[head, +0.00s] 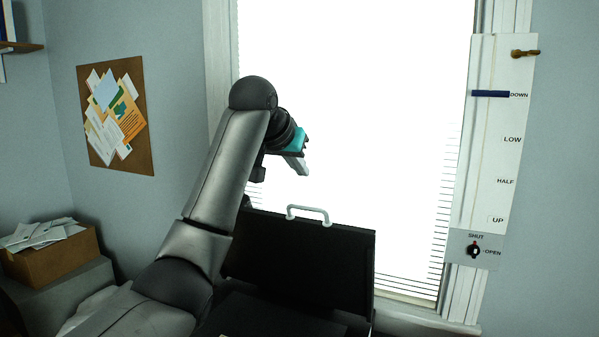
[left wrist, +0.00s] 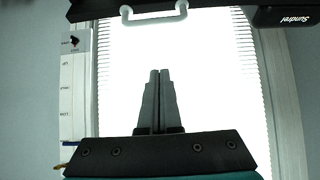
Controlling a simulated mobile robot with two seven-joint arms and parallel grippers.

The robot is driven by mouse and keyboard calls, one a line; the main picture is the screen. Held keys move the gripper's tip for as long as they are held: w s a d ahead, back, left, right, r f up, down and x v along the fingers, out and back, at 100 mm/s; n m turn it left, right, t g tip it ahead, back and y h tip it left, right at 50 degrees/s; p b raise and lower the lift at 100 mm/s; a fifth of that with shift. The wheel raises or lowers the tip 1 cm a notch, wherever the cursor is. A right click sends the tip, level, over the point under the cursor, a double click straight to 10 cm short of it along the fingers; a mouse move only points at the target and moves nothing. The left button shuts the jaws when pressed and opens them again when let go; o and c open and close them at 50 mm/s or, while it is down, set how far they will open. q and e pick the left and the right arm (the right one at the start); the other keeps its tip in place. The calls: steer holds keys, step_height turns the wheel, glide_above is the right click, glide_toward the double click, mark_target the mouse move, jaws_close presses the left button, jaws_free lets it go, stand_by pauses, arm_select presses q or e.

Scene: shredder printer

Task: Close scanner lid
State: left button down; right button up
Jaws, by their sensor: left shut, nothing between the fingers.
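The scanner lid (head: 305,262) is a black panel that stands raised and open in the head view. A white handle (head: 308,214) sits on its top edge. The handle (left wrist: 154,14) and a strip of the black lid (left wrist: 100,8) also show at the top of the left wrist view. My left gripper (head: 304,168) is above the lid's top edge, apart from the handle. In the left wrist view its fingers (left wrist: 160,78) are together with nothing between them. My right gripper is not in view. The scanner body (head: 262,318) is below the lid, partly hidden by my left arm.
A bright window (head: 350,110) is behind the lid. A panel with blind settings (head: 490,150) is on the right. A corkboard (head: 118,115) hangs on the left wall. A box of papers (head: 50,262) stands at the lower left.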

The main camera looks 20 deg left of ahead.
arm_select(q)
steer(key=shift+w+d+f+p, duration=0.1)
steer(key=shift+w+f+p, duration=0.35)
steer(key=shift+f, duration=0.7)
steer(key=shift+w+a+f+p, duration=0.1)
steer(key=shift+w+f+p, duration=0.4)
steer(key=shift+f, duration=0.7)
steer(key=shift+w+d+f+p, duration=0.1)
steer(key=shift+w+f+p, duration=0.35)
steer(key=shift+f, duration=0.7)
steer(key=shift+s+f, duration=0.15)
